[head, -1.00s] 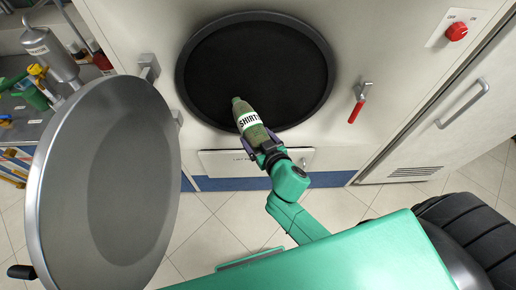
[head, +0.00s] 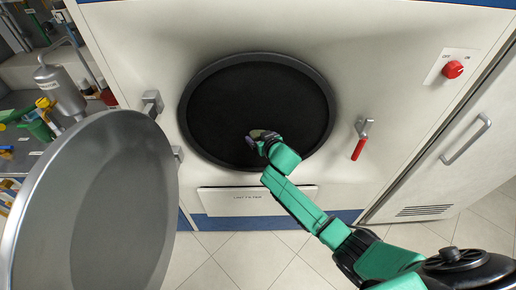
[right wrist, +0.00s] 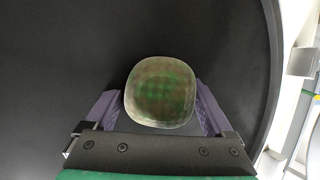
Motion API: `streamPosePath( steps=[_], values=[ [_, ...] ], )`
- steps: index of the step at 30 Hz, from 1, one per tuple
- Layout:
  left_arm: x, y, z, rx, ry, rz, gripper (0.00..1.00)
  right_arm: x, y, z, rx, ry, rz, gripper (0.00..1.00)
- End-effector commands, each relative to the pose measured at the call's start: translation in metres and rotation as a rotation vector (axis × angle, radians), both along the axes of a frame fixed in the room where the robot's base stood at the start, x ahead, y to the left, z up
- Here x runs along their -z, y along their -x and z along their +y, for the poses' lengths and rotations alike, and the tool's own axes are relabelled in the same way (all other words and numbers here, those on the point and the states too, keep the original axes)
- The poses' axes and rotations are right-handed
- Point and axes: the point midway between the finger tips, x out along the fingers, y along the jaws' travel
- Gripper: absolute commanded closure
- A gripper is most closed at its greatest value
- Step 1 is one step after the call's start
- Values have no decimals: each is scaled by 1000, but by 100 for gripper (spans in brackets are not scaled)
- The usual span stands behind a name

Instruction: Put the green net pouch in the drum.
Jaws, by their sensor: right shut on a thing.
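The drum (head: 225,100) is a dark round opening with a grey rim in the white machine front in the head view. My right gripper (head: 262,135) reaches into this opening, over its lower middle. In the right wrist view, the gripper's purple fingers are shut on the green net pouch (right wrist: 160,92), which shows end-on as a rounded, greenish mesh shape between them. The dark drum interior surrounds it there. In the head view the pouch is hidden by my gripper and the dark. My left gripper is not in view.
The round metal door (head: 95,200) stands open at the left. A panel (head: 240,200) lies below the opening. A red-handled lever (head: 359,148) and a red knob (head: 453,69) are on the right. A cluttered shelf is at the far left.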

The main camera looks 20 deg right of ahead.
Motion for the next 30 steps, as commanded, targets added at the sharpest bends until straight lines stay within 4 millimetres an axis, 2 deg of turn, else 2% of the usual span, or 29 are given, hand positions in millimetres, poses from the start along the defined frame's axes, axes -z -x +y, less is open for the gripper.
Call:
streamPosePath(
  steps=[1, 8, 15, 21, 28, 29, 30],
  values=[
    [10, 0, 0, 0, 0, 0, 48, 3, -10, -2, -1, 1, -6, 91],
    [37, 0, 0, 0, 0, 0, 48, 7, -52, -13, 0, 1, -7, 91],
    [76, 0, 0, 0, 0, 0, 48, 13, -91, -22, -1, 0, -6, 91],
    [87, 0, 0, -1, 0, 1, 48, 8, -105, -26, -1, 0, -4, 91],
    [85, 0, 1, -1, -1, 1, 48, 6, -106, -27, -1, -1, -3, 91],
    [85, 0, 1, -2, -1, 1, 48, 6, -106, -27, -1, -1, -3, 9],
    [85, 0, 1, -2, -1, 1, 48, 6, -106, -27, -1, -1, -3, 0]
  ],
)
